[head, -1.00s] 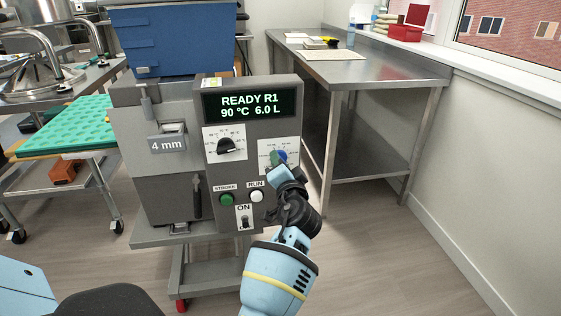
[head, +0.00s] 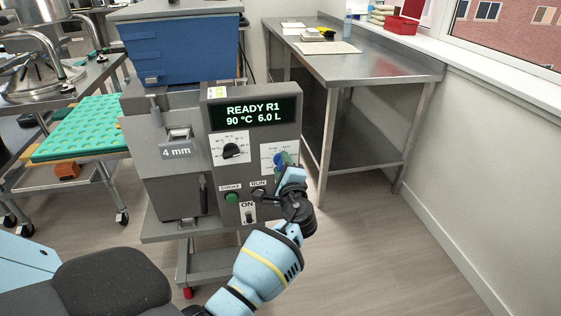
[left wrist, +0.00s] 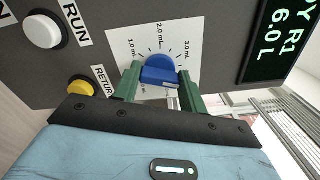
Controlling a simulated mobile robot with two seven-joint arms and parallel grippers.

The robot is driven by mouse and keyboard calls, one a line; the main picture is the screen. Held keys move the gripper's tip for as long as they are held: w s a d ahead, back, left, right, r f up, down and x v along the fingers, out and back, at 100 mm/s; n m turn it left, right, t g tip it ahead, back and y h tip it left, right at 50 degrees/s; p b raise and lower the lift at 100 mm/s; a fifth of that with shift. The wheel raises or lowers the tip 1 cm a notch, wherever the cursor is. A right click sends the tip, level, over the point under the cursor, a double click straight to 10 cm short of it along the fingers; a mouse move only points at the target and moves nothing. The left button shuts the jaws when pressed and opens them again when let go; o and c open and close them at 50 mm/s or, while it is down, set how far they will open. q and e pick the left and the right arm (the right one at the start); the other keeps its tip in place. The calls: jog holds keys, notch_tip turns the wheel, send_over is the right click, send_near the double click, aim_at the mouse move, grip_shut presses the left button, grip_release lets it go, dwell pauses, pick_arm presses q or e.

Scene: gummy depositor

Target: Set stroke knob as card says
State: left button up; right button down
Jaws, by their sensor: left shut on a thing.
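The blue stroke knob (left wrist: 160,72) sits on a white dial plate marked in ml on the depositor's grey panel. My left gripper (left wrist: 156,82) has its green fingers on both sides of the knob, shut on it. In the head view the knob (head: 280,160) is partly hidden by my left gripper (head: 287,168). The dial shows 1.0, 2.0 and 3.0 ml marks; the knob's exact setting is unclear. The display (head: 252,114) reads READY R1, 90 °C, 6.0 L. No setting card is readable. My right gripper is not in view.
The black temperature knob (head: 231,151), green STROKE button (head: 232,198) and ON switch (head: 249,217) are close by. In the wrist view the white RUN button (left wrist: 42,30) and yellow RETURN button (left wrist: 81,90) lie near the fingers. A steel table (head: 385,70) stands behind.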

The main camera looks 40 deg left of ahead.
pick_arm(q)
jog(key=m, duration=0.1)
jog(key=m+p, duration=0.1)
jog(key=shift+r+m+p, duration=0.3)
jog(key=shift+m, duration=0.1)
jog(key=shift+f+m+p, duration=0.1)
jog(key=shift+m+p, duration=0.9)
jog(key=shift+m, duration=0.9)
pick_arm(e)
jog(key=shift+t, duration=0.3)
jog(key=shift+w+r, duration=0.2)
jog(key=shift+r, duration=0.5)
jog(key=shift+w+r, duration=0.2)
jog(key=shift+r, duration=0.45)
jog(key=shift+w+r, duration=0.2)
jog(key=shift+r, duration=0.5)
pick_arm(q)
jog(key=o, duration=1)
jog(key=shift+f, duration=0.1)
jog(key=shift+v, duration=3.85)
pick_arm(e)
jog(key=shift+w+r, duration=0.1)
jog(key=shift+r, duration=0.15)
